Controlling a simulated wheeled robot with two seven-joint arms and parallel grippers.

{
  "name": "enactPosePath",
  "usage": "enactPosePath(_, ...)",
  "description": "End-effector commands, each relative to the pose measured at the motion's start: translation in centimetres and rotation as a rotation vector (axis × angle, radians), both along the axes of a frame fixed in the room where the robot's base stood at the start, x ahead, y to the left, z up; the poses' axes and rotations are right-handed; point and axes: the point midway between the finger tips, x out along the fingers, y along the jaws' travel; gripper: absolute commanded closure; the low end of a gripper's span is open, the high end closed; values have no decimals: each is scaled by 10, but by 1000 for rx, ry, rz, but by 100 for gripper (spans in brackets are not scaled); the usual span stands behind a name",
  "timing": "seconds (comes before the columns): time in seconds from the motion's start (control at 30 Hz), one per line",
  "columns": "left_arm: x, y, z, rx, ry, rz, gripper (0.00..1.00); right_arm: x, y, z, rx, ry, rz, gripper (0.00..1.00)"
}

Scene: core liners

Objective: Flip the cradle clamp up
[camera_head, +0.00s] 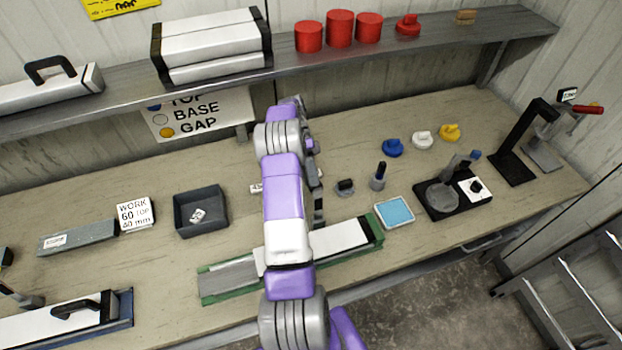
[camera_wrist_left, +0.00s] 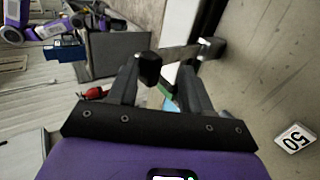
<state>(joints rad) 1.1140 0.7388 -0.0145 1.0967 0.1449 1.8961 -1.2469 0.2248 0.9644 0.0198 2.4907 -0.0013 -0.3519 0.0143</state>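The green cradle (camera_head: 207,284) lies along the front of the bench with a white liner (camera_head: 340,238) on it. My left arm crosses in front of its middle and hides part of it. My left gripper (camera_head: 318,212) hangs at the cradle's back edge, partly hidden by the arm. In the wrist view its two fingers (camera_wrist_left: 166,78) stand apart. A grey bar with a black end (camera_wrist_left: 212,47) shows just past the fingertips; it may be the cradle clamp, and I cannot tell whether it touches them. My right gripper is not in view.
Behind the cradle are a dark tray (camera_head: 203,228), a small grey knob (camera_head: 345,187) and a dark-topped cylinder (camera_head: 378,178). A blue-topped pad (camera_head: 395,211) and a black fixture (camera_head: 440,207) stand to the right. The shelf (camera_head: 130,88) runs along the wall.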

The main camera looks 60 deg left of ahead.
Motion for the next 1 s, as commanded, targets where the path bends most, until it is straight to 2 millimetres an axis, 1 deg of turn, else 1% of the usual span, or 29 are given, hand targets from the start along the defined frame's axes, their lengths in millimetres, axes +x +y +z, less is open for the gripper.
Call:
enactPosePath(0.03, -2, 0, 8, 1, 6, 0, 55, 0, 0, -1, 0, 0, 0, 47)
enactPosePath(0.27, 0, -2, 63, -1, -1, -1, 55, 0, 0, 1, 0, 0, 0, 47)
enactPosePath(0.3, 0, -2, 70, -5, 0, -2, 55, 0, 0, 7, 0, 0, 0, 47)
enactPosePath(0.4, 0, -2, 81, -6, -1, -1, 55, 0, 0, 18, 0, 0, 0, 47)
enactPosePath(0.6, 0, -3, 90, -7, -3, -2, 55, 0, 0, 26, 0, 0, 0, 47)
enactPosePath(1.0, 0, -3, 90, -7, -4, -2, 55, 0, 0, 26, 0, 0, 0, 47)
